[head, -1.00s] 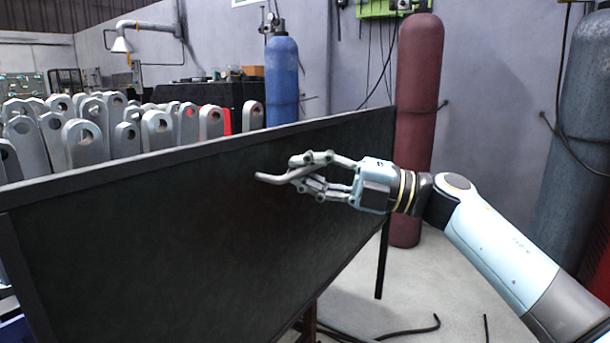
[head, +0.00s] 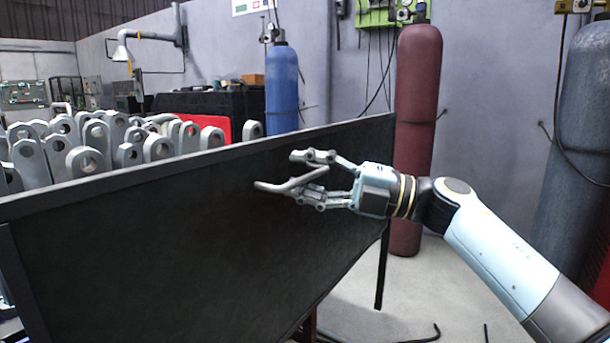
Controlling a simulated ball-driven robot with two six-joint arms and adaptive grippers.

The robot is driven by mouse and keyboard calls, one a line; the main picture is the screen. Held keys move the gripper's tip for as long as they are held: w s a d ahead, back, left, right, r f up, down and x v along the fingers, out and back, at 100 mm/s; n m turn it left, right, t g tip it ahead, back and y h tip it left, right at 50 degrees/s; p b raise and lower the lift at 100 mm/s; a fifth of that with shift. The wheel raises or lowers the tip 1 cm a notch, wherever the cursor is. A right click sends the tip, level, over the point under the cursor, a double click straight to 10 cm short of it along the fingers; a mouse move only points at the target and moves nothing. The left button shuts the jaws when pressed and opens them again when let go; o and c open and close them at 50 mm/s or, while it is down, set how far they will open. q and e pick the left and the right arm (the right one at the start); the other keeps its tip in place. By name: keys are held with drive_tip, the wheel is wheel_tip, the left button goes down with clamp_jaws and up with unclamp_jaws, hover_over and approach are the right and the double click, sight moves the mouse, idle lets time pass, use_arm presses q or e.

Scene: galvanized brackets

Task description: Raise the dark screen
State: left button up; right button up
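The dark screen (head: 190,235) is a large black panel with a dark grey frame, standing upright across the left and middle of the head view. A grey curved handle (head: 272,187) sticks out from its face near the right part. My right gripper (head: 305,177) is open in front of the screen, its fingers parted above and below the handle. The handle lies between them; I cannot tell whether a finger touches it. My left gripper is not in view.
Several grey galvanized brackets (head: 88,160) stand behind the screen at left. A blue cylinder (head: 282,90), a dark red cylinder (head: 416,100) and a grey cylinder (head: 585,130) stand along the wall. Bare floor (head: 440,280) shows at lower right, with a thin dark rod lying on it.

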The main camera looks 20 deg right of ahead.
drive_tip(key=shift+d+f, duration=0.1)
drive_tip(key=v, duration=1.2)
